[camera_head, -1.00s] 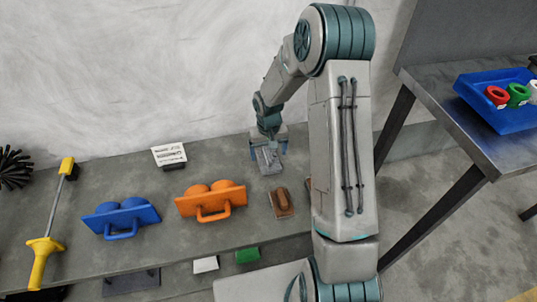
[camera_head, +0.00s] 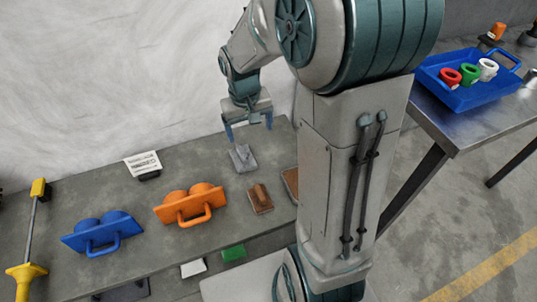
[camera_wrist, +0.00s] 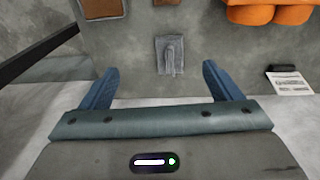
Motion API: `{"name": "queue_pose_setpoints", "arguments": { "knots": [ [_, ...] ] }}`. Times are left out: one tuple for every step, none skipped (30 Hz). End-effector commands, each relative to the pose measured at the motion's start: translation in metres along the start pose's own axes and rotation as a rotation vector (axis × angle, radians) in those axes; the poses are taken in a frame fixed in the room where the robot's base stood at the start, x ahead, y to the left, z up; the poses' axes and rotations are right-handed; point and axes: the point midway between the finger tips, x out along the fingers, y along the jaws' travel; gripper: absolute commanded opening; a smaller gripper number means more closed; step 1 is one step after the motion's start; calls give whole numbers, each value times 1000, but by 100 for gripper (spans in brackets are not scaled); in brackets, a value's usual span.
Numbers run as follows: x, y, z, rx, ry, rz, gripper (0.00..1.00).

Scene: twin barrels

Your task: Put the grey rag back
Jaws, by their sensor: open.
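The grey rag (camera_head: 243,158) lies flat on the grey bench top, near the wall, to the right of the orange twin-domed piece. It also shows in the wrist view (camera_wrist: 170,56), with a raised fold down its middle. My gripper (camera_head: 249,131) is above and behind the rag with its blue fingers apart. In the wrist view my gripper (camera_wrist: 159,68) is open and empty, and the rag lies beyond the fingertips, apart from them.
The orange piece (camera_head: 190,204), blue twin-domed piece (camera_head: 102,232) and brown block (camera_head: 260,199) stand on the bench. A white card (camera_head: 143,163) is near the wall. A metal table (camera_head: 455,125) at right bears a blue tray (camera_head: 470,98) with red, green and white rings.

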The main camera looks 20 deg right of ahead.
Motion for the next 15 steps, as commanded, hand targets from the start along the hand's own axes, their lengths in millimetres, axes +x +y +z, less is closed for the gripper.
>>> {"name": "queue_pose_setpoints", "arguments": {
  "knots": [
    [-14,1,16,0,16,4,85],
    [-20,1,25,2,22,4,85],
    [-28,2,38,4,28,3,85],
    [-33,2,48,6,33,1,85],
    [-38,2,57,6,40,-1,85],
    [-44,2,70,8,47,-4,85],
    [-47,2,79,10,52,-8,85],
    [-50,2,88,11,57,-13,85],
    [-54,2,100,11,65,-19,85],
    [-56,2,107,12,70,-23,85],
    [-58,2,115,13,73,-28,85],
    [-60,1,123,14,79,-35,85],
    [-61,1,129,15,81,-40,85],
    [-62,0,134,15,85,-44,85],
    [-62,0,140,14,88,-48,85]
  ]
}}
